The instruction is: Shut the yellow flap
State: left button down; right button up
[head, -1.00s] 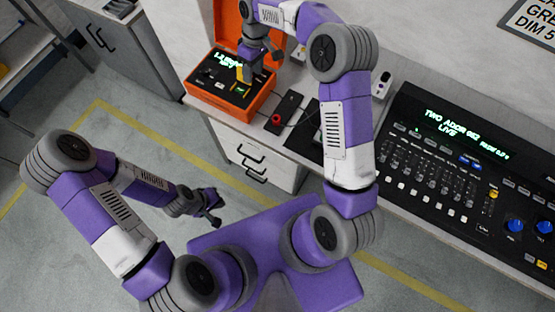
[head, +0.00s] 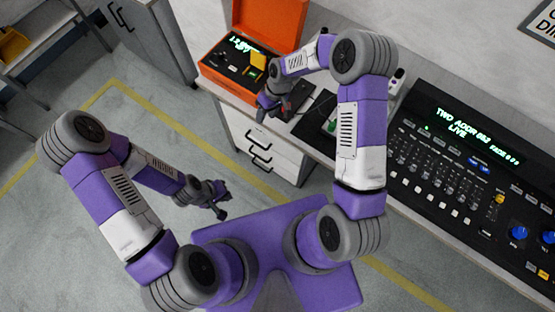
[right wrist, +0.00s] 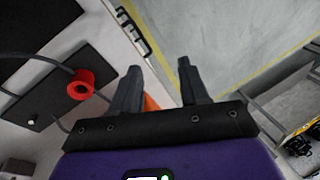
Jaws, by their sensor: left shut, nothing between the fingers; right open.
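The orange case (head: 222,84) stands on the desk at top centre of the head view, its lid (head: 270,22) raised. The yellow flap (head: 258,61) stands up from the case's black panel, seemingly open. My right gripper (head: 268,108) is open and empty in front of the case, near the desk's front edge, apart from the flap. Its two spread fingers (right wrist: 158,72) also show in the right wrist view, with a sliver of orange between them; the flap is not visible there. My left gripper (head: 222,211) is shut and empty, low over the floor.
A lighting console (head: 455,160) with a lit display fills the desk's right side. A red ring (right wrist: 80,85) with a cable lies on a dark plate (right wrist: 55,88) near my right gripper. Drawers (head: 262,150) are under the desk. The floor in front is clear.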

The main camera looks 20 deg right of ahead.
jog(key=s+f+m+b, duration=0.1)
jog(key=s+f+m, duration=0.1)
jog(key=s+f, duration=0.4)
jog(key=s+a+f+m+t+b, duration=0.1)
jog(key=s+f+m, duration=0.2)
jog(key=s, duration=0.7)
jog(key=shift+f+y+b, duration=0.4)
jog(key=shift+f, duration=0.95)
jog(key=shift+s+a, duration=0.1)
